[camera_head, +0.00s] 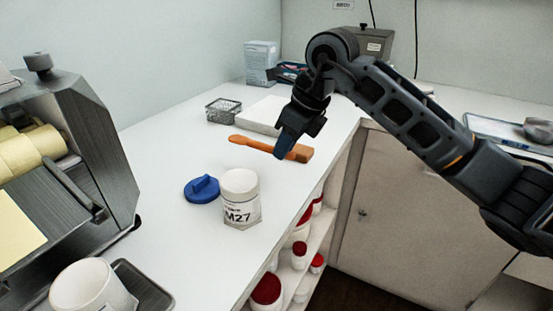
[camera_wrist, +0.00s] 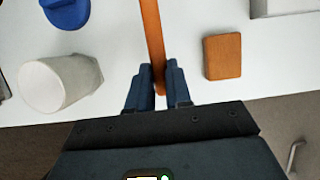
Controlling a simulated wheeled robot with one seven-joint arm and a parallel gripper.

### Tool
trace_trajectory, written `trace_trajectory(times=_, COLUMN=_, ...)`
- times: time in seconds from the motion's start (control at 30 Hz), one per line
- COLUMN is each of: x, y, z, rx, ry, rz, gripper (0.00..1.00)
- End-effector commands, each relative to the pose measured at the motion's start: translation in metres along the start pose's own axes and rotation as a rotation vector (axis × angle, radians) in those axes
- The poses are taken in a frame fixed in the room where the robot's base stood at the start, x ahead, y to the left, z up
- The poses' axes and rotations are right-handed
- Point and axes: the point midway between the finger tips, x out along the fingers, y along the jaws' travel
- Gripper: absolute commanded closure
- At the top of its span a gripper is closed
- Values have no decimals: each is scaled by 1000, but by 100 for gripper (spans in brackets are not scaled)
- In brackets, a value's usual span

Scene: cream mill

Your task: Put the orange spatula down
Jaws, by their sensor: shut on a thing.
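The orange spatula (camera_head: 251,144) is between the fingers of my gripper (camera_head: 283,146). In the wrist view the spatula (camera_wrist: 152,30) runs from the fingertips (camera_wrist: 156,84) away to the top edge. My gripper points down over the white counter, shut on the spatula's near end. I cannot tell whether the spatula touches the counter or is a little above it. A brown-orange block (camera_wrist: 222,56) lies to the right of the spatula, apart from it, near the counter's front edge; it is partly behind my gripper in the head view (camera_head: 302,153).
A white jar marked M27 (camera_head: 240,195) and a blue lid (camera_head: 202,189) stand nearer. A wire basket (camera_head: 222,111) and a white slab (camera_head: 264,115) lie behind the spatula. A metal mill (camera_head: 85,150) fills the left. Shelves with red-lidded jars (camera_head: 266,290) are below the edge.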

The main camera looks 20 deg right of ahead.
Motion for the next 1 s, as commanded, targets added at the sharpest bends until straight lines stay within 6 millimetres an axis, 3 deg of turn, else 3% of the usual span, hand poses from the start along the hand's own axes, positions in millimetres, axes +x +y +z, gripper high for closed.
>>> trace_trajectory(times=0.23, x=18, y=6, z=11, rx=1, ry=0, rz=-1, gripper=100)
trace_trajectory(times=0.53, x=47, y=6, z=-2, rx=3, ry=1, rz=0, gripper=100)
trace_trajectory(times=1.0, x=56, y=5, z=-5, rx=2, ry=-1, rz=-2, gripper=100)
